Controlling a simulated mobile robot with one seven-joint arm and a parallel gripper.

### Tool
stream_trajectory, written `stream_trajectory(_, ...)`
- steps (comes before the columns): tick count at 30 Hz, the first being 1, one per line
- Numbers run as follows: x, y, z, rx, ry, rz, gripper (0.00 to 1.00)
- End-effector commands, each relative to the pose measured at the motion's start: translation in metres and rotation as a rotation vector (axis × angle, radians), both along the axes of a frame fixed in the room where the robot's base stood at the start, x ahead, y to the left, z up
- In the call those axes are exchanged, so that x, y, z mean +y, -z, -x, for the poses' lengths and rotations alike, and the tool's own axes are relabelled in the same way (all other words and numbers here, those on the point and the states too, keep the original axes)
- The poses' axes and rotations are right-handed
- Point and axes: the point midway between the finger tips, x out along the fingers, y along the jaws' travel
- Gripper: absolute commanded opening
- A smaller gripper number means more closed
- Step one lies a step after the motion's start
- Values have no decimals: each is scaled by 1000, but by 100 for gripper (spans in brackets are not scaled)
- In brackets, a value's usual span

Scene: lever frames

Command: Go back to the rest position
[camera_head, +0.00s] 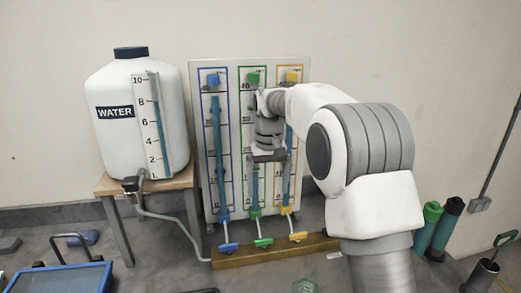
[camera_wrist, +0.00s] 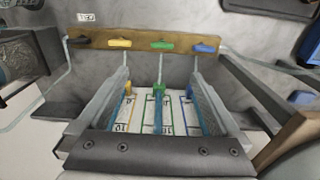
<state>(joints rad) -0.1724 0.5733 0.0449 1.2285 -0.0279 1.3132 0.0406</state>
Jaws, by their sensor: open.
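My gripper (camera_head: 268,158) hangs in front of the panel (camera_head: 219,66), over its middle and right columns. In the wrist view my gripper (camera_wrist: 157,98) is open, with two pale fingers spread apart and nothing between them. The panel has blue, green and yellow columns with blue-filled tubes. Below them are the blue lever (camera_head: 228,247), green lever (camera_head: 264,242) and yellow lever (camera_head: 298,237), apart from my gripper. The wrist view shows the yellow lever (camera_wrist: 120,43), green lever (camera_wrist: 162,45) and blue lever (camera_wrist: 205,48) on a wooden beam. My arm hides part of the panel's right side.
A white water tank (camera_head: 112,145) stands on a wooden table (camera_head: 112,188) at left, its hose running toward the panel base. A blue crate (camera_head: 65,280) is at front left. Green bottles (camera_head: 430,220) and a bucket (camera_head: 482,277) stand at right.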

Motion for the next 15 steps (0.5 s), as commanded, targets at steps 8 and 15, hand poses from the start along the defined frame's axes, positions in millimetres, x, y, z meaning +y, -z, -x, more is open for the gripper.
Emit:
stream_trajectory(8,-29,-52,52,-88,29,-9,100)
stream_trajectory(15,-52,-81,106,-162,56,-16,100)
